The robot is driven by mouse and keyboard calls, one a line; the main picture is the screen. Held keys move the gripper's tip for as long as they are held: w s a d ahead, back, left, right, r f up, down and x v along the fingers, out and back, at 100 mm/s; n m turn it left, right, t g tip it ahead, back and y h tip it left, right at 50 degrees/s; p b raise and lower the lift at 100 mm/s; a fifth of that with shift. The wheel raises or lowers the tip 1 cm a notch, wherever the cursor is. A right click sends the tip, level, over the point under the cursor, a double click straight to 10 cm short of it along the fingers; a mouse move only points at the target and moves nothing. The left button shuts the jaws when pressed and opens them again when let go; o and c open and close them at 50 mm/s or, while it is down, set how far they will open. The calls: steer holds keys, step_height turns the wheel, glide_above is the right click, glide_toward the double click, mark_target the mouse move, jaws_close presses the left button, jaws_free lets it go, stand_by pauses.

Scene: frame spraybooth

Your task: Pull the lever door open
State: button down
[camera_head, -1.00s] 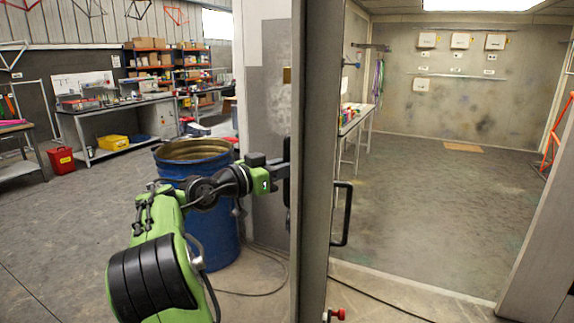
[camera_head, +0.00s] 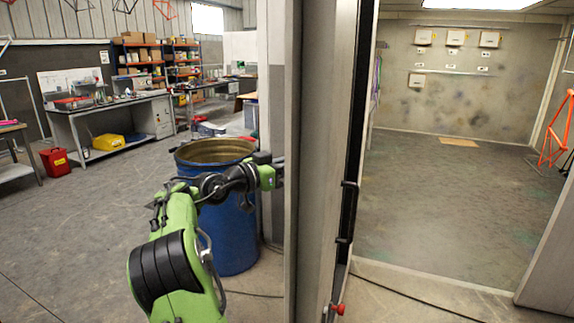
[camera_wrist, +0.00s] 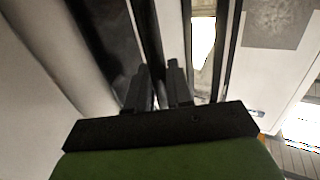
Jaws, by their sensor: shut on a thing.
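The grey door (camera_head: 322,120) stands open and shows almost edge-on in the middle of the head view. A black handle (camera_head: 345,215) is on its right side there, and a red knob (camera_head: 338,308) sits low near it. My gripper (camera_wrist: 160,72) shows in the wrist view with its two dark fingers on either side of a black bar (camera_wrist: 149,35), which looks like a door handle. It is shut on that bar. In the head view my arm reaches the door's left side, and the fingertips are hidden behind the door edge.
A blue barrel (camera_head: 228,230) stands just behind my forearm. A workbench (camera_head: 110,110) and red bin (camera_head: 55,161) stand at left.

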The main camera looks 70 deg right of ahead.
steer(key=shift+s+r, duration=0.2)
steer(key=shift+r, duration=0.2)
steer(key=c, duration=1.3)
jaws_free()
steer(key=shift+d, duration=0.2)
steer(key=shift+o, duration=0.9)
steer(key=shift+d+f, duration=0.3)
steer(key=shift+d, duration=0.1)
steer(key=v, duration=1.6)
